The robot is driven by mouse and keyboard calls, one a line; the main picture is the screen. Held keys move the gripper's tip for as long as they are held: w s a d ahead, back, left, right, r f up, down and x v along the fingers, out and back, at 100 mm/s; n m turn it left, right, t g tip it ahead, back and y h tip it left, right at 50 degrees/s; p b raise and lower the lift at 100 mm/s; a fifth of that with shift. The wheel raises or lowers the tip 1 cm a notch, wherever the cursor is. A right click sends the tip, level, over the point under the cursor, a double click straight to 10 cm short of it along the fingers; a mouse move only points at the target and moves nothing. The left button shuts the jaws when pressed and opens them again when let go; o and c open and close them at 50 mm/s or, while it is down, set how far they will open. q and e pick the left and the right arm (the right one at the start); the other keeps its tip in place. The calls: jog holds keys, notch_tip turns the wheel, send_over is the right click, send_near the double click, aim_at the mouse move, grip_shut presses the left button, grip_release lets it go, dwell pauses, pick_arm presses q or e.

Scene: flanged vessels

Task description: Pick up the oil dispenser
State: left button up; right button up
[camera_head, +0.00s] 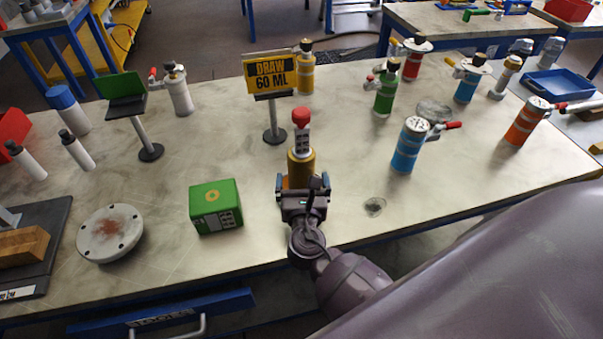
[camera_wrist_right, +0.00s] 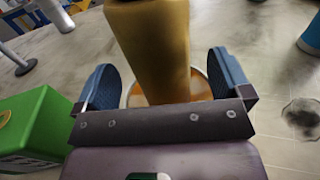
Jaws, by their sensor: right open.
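A gold-yellow dispenser (camera_head: 301,158) with a grey neck and red top stands upright on the workbench, in front of my right gripper. I take it for the oil dispenser, though other vessels here look similar. My right gripper (camera_head: 304,184) is open at its near side, low on the body. In the right wrist view the gold body (camera_wrist_right: 155,45) is between the two blue-padded fingers (camera_wrist_right: 165,88). Gaps show beside it, and an orange band shows near its lower end. Whether either finger touches it I cannot tell. My left gripper is not in view.
A green box (camera_head: 216,207) and a round grey flange (camera_head: 109,234) are to the left. A blue vessel (camera_head: 408,146) stands to the right. Behind are a "DRAW 60 ML" sign (camera_head: 270,74), a yellow vessel (camera_head: 304,72) and a green one (camera_head: 385,94). Bare bench (camera_head: 345,150) lies right of the dispenser.

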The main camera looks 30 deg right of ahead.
jog(key=x, duration=0.4)
jog(key=c, duration=1.2)
